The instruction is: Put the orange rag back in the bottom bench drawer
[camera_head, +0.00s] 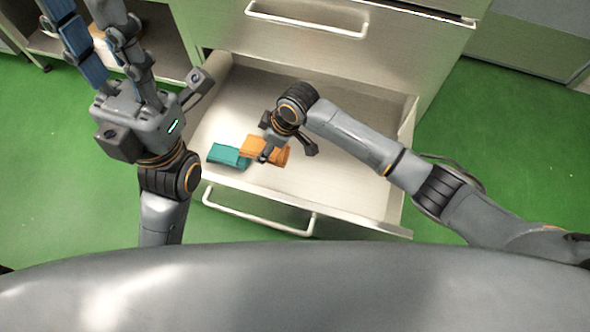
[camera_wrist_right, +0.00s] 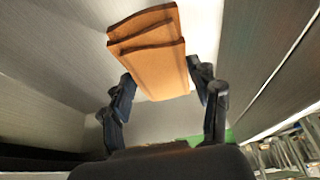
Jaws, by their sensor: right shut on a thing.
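The orange rag (camera_head: 275,152) is a folded cloth inside the outline of the open bottom bench drawer (camera_head: 355,222). My right gripper (camera_head: 282,152) reaches into the drawer and is shut on the rag. In the right wrist view the rag (camera_wrist_right: 160,68) sits between the two dark fingers (camera_wrist_right: 168,88), its folded layers facing up. Whether the rag touches the drawer floor I cannot tell. My left gripper (camera_head: 108,38) is at the upper left, outside the drawer, with its fingers apart and nothing in them.
A folded teal rag (camera_head: 229,156) lies in the drawer beside the orange one, which overlaps its right edge in the picture. The rest of the drawer floor is bare. A closed drawer with a white handle (camera_head: 306,18) is above. The green floor (camera_head: 500,150) is clear at right.

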